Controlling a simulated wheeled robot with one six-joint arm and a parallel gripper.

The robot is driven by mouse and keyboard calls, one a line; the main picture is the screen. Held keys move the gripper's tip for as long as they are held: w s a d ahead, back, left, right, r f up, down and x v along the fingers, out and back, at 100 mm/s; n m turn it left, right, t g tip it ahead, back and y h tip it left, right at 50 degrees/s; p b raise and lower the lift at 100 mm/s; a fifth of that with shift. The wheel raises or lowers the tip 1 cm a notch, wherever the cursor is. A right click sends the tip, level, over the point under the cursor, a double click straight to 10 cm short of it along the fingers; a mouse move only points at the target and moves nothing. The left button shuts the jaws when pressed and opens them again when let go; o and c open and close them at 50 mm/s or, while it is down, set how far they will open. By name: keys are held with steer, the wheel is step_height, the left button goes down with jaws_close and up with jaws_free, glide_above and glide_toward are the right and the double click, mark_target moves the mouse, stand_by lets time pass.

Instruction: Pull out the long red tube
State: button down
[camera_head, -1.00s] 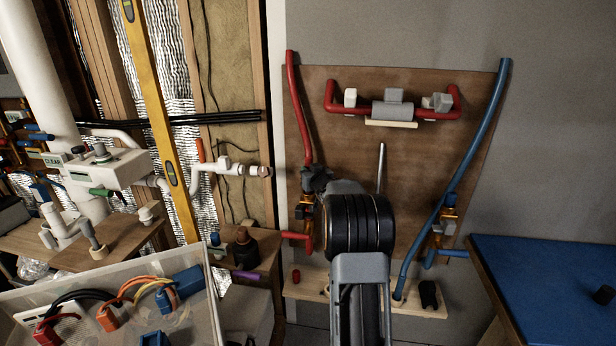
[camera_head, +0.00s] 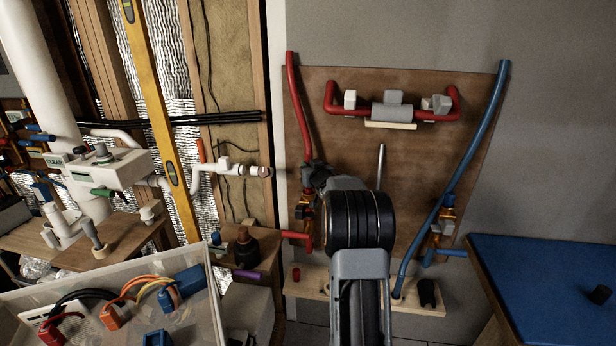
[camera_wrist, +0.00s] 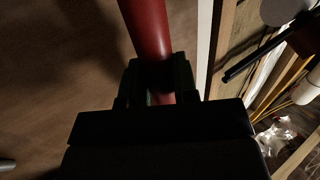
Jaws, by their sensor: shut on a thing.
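The long red tube (camera_head: 297,105) stands against the brown board, its top end beside the board's upper left corner. It bends slightly and runs down to a brass valve fitting (camera_head: 303,207) at the board's left edge. My gripper (camera_head: 311,177) is at the lower part of the tube, just above that fitting. In the wrist view, my gripper (camera_wrist: 157,76) is shut around the red tube (camera_wrist: 147,28), with a jaw on each side. The tube's lower end is hidden behind my gripper and wrist, so I cannot tell whether it still sits in the fitting.
A long blue tube (camera_head: 478,133) runs down the board's right side. A red pipe assembly (camera_head: 333,100) with grey blocks sits at the top of the brown board (camera_head: 340,150). A metal rod (camera_head: 381,165) stands behind my arm. A blue table (camera_head: 560,280) is at right.

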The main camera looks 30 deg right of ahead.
mark_target(310, 153)
steer(key=shift+r, duration=0.1)
steer(key=shift+r+p, duration=2.45)
steer(key=shift+r, duration=0.25)
